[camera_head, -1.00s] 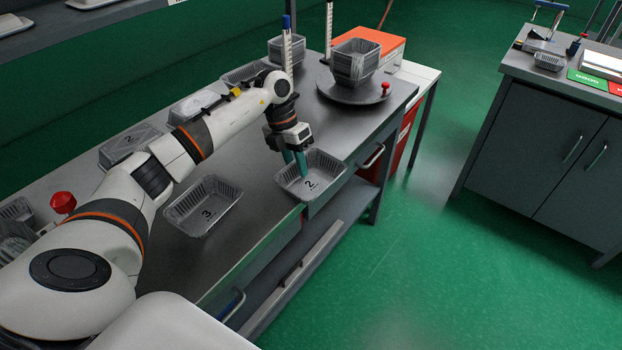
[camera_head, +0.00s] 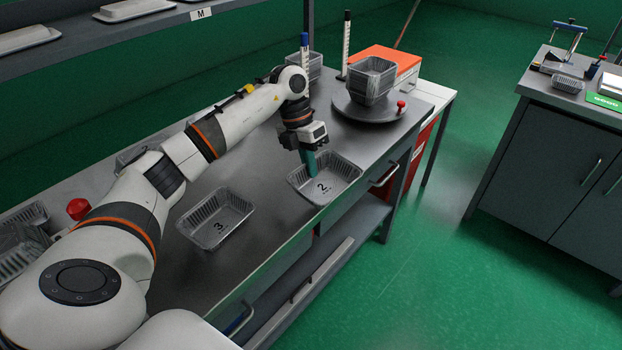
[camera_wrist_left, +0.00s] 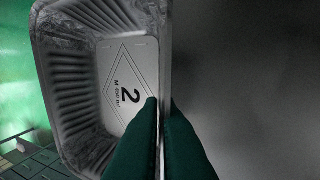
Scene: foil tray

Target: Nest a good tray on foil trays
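A grey foil tray marked 2 (camera_head: 338,181) sits upright at the bench's front edge. My left gripper (camera_head: 309,167) is down at its back left side. In the left wrist view the green fingers (camera_wrist_left: 161,105) lie on either side of the wall of this tray (camera_wrist_left: 80,60), closed against it. A stack of foil trays (camera_head: 372,82) stands on a round grey turntable (camera_head: 348,108) at the bench's far end. Another foil tray, marked 3 (camera_head: 228,222), lies nearer on the bench. My right gripper is out of view.
An orange-topped box (camera_head: 395,58) is behind the turntable, which has a red knob (camera_head: 401,105). More foil trays (camera_head: 315,68) stand at the back near a blue-capped post (camera_head: 304,50). Another red knob (camera_head: 78,208) is at the left. Bare bench separates trays 2 and 3.

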